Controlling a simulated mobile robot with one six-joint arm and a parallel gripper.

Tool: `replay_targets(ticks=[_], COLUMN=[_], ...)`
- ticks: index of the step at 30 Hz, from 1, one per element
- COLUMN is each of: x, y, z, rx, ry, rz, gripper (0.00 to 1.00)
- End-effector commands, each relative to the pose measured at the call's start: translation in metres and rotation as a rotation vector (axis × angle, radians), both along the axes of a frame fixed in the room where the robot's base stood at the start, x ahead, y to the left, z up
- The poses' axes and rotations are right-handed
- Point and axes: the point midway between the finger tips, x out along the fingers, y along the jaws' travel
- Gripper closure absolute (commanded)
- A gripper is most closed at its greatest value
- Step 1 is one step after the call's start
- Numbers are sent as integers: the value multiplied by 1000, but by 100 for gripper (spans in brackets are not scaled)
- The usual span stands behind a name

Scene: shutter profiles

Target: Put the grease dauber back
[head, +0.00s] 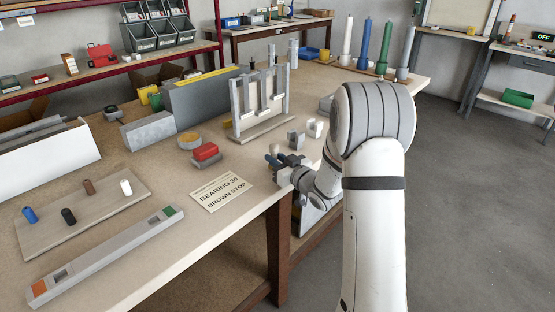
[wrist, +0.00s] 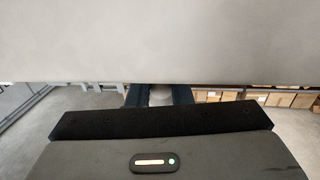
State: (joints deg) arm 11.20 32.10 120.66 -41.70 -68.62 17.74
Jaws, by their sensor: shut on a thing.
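My gripper (head: 281,161) is at the front edge of the bench, right of the printed card. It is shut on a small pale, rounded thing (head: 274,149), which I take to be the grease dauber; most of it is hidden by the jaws. In the wrist view my gripper (wrist: 159,92) shows two dark fingers with a pale grey-beige cylindrical part (wrist: 160,97) between them. Its far end is hidden.
A red-topped block (head: 206,153) and small grey blocks (head: 296,139) lie near my gripper. A grey upright frame (head: 262,103) stands behind. The card (head: 221,191), pegged board (head: 80,215) and long grey profile (head: 105,257) lie leftward. A pale surface (wrist: 160,40) fills the upper wrist view.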

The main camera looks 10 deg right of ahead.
Motion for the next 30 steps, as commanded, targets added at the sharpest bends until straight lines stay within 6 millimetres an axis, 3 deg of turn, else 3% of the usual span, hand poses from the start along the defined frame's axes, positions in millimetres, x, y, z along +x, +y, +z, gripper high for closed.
replay_targets(ticks=[11,12,19,30], x=[0,0,0,-2], y=[-1,-1,-1,-3], z=[-5,-3,-3,2], rx=[0,0,0,0], ry=[-1,-1,-1,0], rz=[-1,-2,-2,-4], gripper=[100,78,59,59])
